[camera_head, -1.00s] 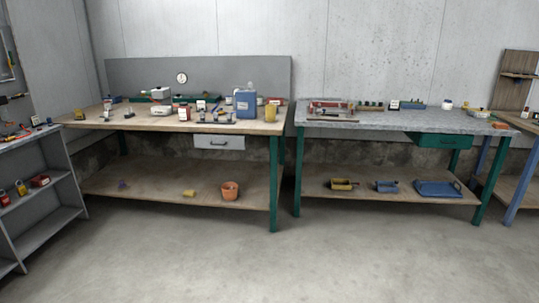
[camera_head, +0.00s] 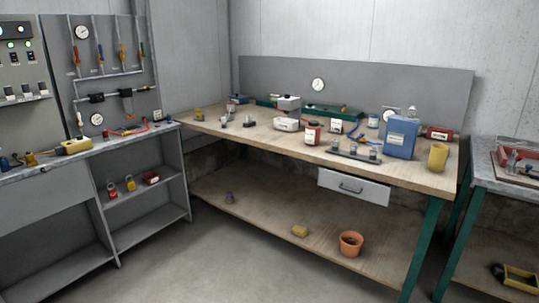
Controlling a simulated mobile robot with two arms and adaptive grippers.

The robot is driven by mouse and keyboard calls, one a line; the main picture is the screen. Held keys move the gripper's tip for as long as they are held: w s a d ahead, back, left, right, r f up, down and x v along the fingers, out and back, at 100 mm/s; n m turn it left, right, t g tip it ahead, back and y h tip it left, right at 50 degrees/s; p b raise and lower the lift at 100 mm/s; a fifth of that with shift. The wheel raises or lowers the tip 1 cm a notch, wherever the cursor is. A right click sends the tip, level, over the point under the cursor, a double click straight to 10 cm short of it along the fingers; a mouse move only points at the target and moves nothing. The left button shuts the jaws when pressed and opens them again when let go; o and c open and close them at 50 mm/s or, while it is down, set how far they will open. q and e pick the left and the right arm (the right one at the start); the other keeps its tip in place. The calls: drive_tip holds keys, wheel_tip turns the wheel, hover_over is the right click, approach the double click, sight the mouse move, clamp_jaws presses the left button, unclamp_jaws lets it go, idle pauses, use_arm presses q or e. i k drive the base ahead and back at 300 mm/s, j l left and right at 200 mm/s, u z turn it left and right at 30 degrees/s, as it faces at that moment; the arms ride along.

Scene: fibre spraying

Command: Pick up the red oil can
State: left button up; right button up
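Neither of my grippers is in view. A red can with a pale label (camera_head: 312,133) stands upright on the wooden workbench (camera_head: 240,141), near its middle. A red box-like item with a white label (camera_head: 440,133) sits at the bench's right end, behind the blue canister. On the grey shelf unit at left are a small red container (camera_head: 112,191) and a flat red item (camera_head: 150,178). They are too small for me to tell which is an oil can.
A blue canister (camera_head: 401,137) and a yellow cup (camera_head: 438,157) stand at the bench's right. The grey shelf unit (camera_head: 165,214) meets its left side. An orange pot (camera_head: 351,243) sits on the lower shelf. The concrete floor (camera_head: 215,265) in front is clear.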

sight(312, 134)
drive_tip(key=i+j+z, duration=0.1)
drive_tip(key=i, duration=0.3)
drive_tip(key=i+j+z, duration=0.1)
drive_tip(key=i, duration=0.35)
drive_tip(key=i+j+z, duration=0.1)
drive_tip(key=i+j, duration=0.2)
drive_tip(key=i+j+z, duration=0.1)
drive_tip(key=i, duration=0.4)
drive_tip(key=j, duration=0.15)
